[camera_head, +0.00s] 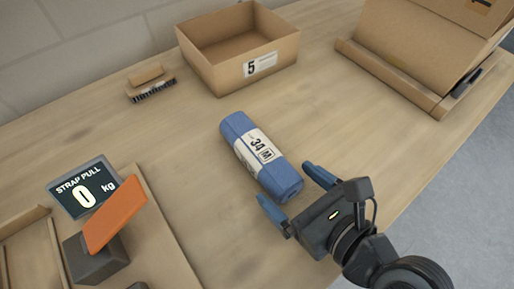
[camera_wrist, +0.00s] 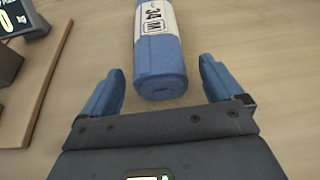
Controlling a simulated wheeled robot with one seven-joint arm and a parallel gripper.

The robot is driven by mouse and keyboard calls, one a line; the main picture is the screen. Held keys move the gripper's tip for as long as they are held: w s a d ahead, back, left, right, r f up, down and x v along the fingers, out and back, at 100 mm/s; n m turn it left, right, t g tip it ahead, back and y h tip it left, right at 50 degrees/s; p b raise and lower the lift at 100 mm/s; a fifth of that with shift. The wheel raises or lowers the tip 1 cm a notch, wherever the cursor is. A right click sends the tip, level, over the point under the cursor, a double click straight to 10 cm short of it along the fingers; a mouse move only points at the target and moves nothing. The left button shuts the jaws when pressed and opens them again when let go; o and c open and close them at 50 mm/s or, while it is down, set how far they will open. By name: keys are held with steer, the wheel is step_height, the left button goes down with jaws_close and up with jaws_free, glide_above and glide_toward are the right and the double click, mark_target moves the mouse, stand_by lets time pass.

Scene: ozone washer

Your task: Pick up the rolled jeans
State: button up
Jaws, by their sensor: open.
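The rolled jeans (camera_head: 235,128) are a blue roll with a white band marked 34, lying on the wooden table in the middle of the head view. In the wrist view the roll (camera_wrist: 159,62) runs away from me, its near end between and just ahead of the fingertips. My gripper (camera_head: 290,186) is open and empty, with its two blue fingers on either side of the near end of the roll. In the wrist view my gripper (camera_wrist: 160,75) shows a gap on both sides of the roll.
An open cardboard box marked 5 (camera_head: 225,75) stands behind the roll. A brush (camera_head: 151,84) lies at the back left. A display reading STRAP PULL 0 kg (camera_head: 83,187) and an orange-topped device (camera_head: 114,214) stand at left. A cardboard carton (camera_head: 420,45) is at back right. Table around the roll is clear.

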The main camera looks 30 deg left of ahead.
mark_target(277, 176)
steer(key=x, duration=0.4)
steer(key=shift+a, duration=0.25)
steer(key=c, duration=1.3)
